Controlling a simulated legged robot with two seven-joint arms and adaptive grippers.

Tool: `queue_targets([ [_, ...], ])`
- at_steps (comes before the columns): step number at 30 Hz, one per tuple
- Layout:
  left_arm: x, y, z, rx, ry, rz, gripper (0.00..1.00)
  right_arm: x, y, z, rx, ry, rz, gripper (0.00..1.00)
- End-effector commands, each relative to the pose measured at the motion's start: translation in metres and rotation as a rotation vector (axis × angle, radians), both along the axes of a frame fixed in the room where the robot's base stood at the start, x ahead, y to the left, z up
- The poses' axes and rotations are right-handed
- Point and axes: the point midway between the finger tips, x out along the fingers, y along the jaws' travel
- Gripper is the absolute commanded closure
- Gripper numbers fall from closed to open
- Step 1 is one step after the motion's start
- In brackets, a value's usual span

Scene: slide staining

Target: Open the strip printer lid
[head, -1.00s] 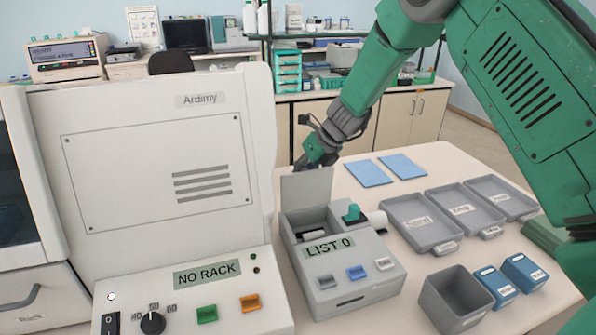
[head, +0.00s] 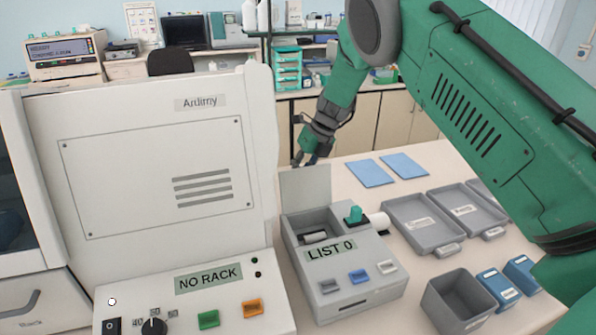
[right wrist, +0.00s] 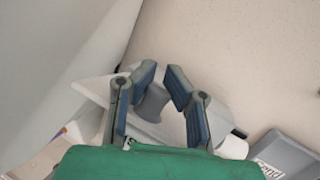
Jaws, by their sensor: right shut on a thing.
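The strip printer (head: 340,282) is a grey box marked "LIST 0", standing on the bench right of the big white machine. Its lid (head: 306,184) stands upright at the rear, and the compartment with a white roll (head: 314,237) lies open. My right gripper (head: 305,158) is at the lid's top edge, coming from behind, and is shut on the lid. In the right wrist view its blue-padded fingers (right wrist: 162,78) have a narrow gap at the tips; the grip itself is hard to make out. The printer's grey body lies beneath them. My left gripper is out of view.
The white "Ardimy" machine (head: 155,150) stands close on the left. Grey trays (head: 422,248), a grey bin (head: 462,318) and blue boxes (head: 497,288) are to the right. Blue sheets (head: 370,173) lie flat behind, with bare bench around them.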

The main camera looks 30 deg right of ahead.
Motion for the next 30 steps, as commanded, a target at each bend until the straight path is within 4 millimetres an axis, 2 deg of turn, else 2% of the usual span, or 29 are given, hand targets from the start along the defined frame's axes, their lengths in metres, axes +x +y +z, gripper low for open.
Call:
queue_targets([
  [4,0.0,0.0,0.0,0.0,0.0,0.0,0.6,0.002,-0.004,0.004,-0.006,-0.01,-0.004,1.0],
  [6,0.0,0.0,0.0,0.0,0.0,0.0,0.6,0.002,-0.004,0.004,-0.006,-0.01,-0.004,0.7],
  [7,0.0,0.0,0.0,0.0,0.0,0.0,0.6,0.002,-0.004,0.004,-0.006,-0.009,-0.004,0.6],
  [16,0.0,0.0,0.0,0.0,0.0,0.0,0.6,0.002,-0.002,0.001,-0.003,-0.004,-0.002,0.6],
  [20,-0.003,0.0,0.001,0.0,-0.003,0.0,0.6,0.001,-0.004,0.008,-0.002,-0.005,-0.002,0.6],
  [30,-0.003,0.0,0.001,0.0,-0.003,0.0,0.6,-0.016,-0.027,0.07,-0.002,-0.008,-0.004,0.6],
])
